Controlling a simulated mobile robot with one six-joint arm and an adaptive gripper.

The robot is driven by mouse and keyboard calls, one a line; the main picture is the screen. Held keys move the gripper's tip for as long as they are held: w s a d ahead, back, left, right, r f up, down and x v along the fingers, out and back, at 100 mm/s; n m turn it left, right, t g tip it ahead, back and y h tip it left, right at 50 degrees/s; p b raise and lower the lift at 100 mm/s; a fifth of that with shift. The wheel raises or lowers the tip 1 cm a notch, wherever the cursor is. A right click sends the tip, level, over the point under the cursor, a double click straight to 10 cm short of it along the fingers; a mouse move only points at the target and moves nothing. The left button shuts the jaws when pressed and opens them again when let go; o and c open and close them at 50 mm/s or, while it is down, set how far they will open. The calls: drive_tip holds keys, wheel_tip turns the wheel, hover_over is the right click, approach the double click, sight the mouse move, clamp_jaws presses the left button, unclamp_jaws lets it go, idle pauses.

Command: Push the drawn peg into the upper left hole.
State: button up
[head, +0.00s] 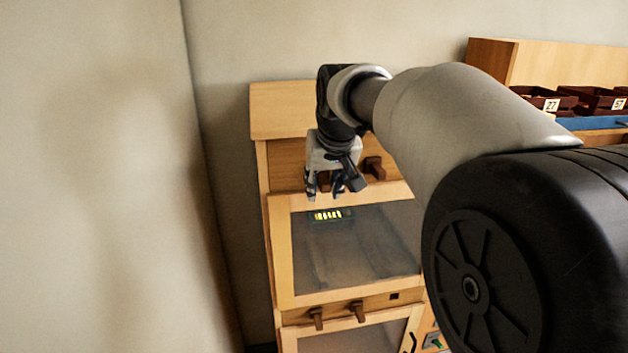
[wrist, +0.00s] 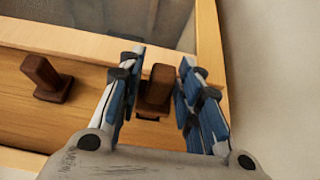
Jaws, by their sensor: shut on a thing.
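My gripper (wrist: 160,85) is shut on a brown wooden peg (wrist: 156,88), which stands between its blue-padded fingers in the wrist view. A dark patch of a hole (wrist: 148,118) shows at the peg's base; how deep the peg sits in it I cannot tell. In the head view my gripper (head: 330,190) is at the cabinet's upper rail, above the glazed door, and hides the held peg. A second brown peg (wrist: 46,78) sticks out of the same rail, left in the wrist view; it also shows right of my gripper in the head view (head: 374,168).
The glazed upper door (head: 350,255) lies just below my gripper. A lower rail (head: 340,308) bears two pegs (head: 316,318) (head: 357,310) and an empty square hole (head: 394,296). A wall (head: 100,180) stands close on the left. Numbered trays (head: 550,98) stand at the right.

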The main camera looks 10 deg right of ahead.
sight(321, 174)
drive_tip(key=shift+w+p, duration=1.15)
drive_tip(key=shift+w, duration=0.5)
drive_tip(key=o, duration=1.2)
drive_tip(key=shift+o, duration=0.2)
drive_tip(key=v, duration=1.2)
drive_tip(key=s+f+b, duration=0.9)
drive_tip(key=s+f, duration=0.1)
drive_tip(key=f, duration=0.6)
drive_tip(key=s+f+g+b, duration=0.1)
drive_tip(key=s+f+b, duration=0.9)
drive_tip(key=f, duration=0.6)
drive_tip(key=s+f+b, duration=1)
drive_tip(key=s+f, duration=0.1)
drive_tip(key=f, duration=0.5)
drive_tip(key=shift+s, duration=0.35)
